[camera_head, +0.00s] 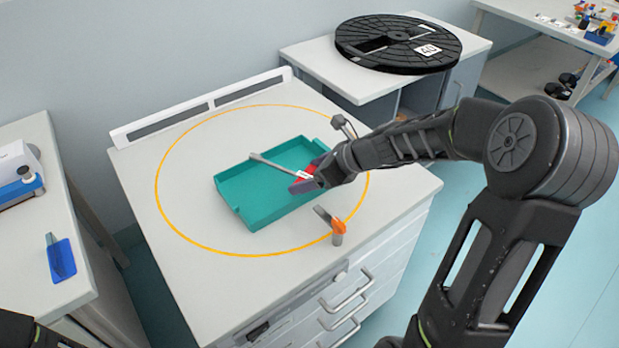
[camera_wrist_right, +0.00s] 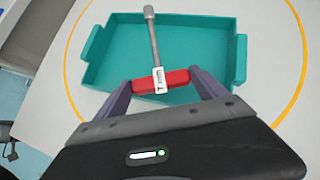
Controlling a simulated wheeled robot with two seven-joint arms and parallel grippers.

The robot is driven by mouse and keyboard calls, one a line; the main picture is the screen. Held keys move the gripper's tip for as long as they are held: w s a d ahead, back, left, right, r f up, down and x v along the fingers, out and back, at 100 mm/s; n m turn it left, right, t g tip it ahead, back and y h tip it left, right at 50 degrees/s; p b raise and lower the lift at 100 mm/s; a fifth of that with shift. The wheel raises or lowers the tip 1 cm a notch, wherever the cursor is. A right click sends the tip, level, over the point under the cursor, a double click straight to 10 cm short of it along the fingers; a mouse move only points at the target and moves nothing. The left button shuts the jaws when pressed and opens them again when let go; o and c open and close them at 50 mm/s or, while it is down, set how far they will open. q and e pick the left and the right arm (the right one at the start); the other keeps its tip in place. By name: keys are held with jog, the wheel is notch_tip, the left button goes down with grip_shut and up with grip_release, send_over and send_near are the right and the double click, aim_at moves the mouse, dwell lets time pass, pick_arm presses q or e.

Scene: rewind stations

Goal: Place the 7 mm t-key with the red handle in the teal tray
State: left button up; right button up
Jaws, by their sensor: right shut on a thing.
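The t-key (camera_wrist_right: 154,48) has a red handle, a grey shaft and a white "7 mm" label. My right gripper (camera_wrist_right: 161,82) is shut on its red handle, one finger at each end. The teal tray (camera_head: 262,215) lies on the white cabinet top, and no other thing shows inside it. In the head view the t-key (camera_head: 275,164) lies across the tray's right part, shaft pointing up-left. The handle is partly hidden by my right gripper (camera_head: 308,180). I cannot tell whether the key touches the tray. My left gripper is not in view.
A yellow ring (camera_head: 158,192) surrounds the tray. An orange-handled tool (camera_head: 338,238) stands near the right front edge, and a grey-handled one (camera_head: 343,124) behind the tray. A black reel (camera_head: 398,43) lies on the back table. A blue holder (camera_head: 60,258) sits on the left table.

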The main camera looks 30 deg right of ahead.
jog(key=shift+f, duration=0.15)
jog(key=shift+f+b, duration=0.3)
jog(key=shift+f, duration=0.1)
jog(key=o, duration=1.5)
jog(key=shift+c, duration=0.2)
jog(key=shift+r+p, duration=0.4)
jog(key=shift+r, duration=0.1)
jog(key=shift+s+d+r, duration=0.15)
jog(key=shift+s+r, duration=0.05)
jog(key=shift+r, duration=0.1)
jog(key=p+v, duration=0.1)
jog(key=v, duration=1)
jog(key=shift+s+p, duration=0.2)
jog(key=shift+p, duration=0.2)
